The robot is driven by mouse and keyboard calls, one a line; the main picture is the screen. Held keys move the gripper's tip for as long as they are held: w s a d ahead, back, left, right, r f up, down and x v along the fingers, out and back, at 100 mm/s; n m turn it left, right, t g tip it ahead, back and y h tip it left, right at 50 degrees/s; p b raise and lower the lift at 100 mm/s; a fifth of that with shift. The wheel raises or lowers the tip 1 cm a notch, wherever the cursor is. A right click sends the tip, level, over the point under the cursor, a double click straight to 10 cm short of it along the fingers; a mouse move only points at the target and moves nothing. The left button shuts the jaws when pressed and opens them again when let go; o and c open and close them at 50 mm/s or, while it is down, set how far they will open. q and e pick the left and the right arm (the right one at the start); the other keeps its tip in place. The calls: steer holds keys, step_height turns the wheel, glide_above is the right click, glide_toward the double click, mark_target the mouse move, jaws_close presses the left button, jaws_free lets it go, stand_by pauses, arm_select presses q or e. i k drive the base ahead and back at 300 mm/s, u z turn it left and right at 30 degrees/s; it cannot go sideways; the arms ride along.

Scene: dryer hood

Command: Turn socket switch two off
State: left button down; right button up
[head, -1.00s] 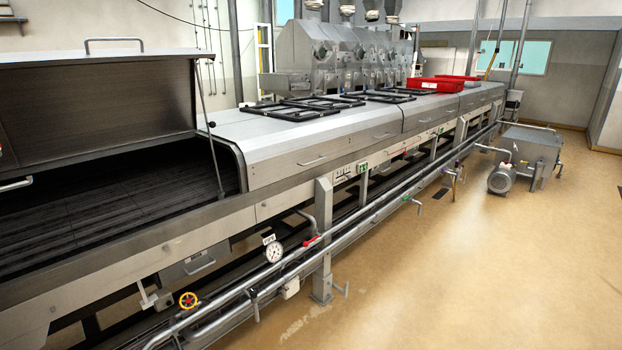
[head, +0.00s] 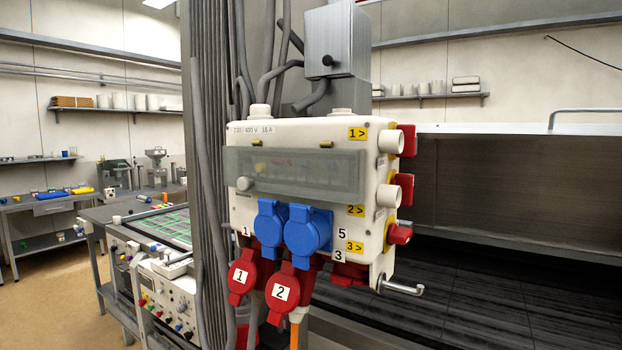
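A white power socket box (head: 300,134) is mounted on a grey column in the middle of the head view. Yellow labels 1>, 2> (head: 356,211) and 3> run down its right front edge. On its right side are white round parts (head: 389,195) and red parts (head: 404,188), one above another; I cannot tell which is switch two or its position. On the lower front are two blue covers (head: 307,230). Below them hang red covers marked 1 (head: 241,277) and 2 (head: 281,293). Neither of my grippers is in view.
A metal hook-like handle (head: 402,288) sticks out at the box's lower right. The open dark dryer bed (head: 480,280) lies to the right. A workbench with instruments (head: 150,235) stands at the left, with shelves behind. Cables run up the column.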

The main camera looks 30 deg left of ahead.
mark_target(406, 181)
steer(key=u, duration=0.35)
steer(key=i, duration=0.45)
steer(key=u, duration=2.9)
steer(key=k, duration=2.45)
steer(key=z, duration=2.15)
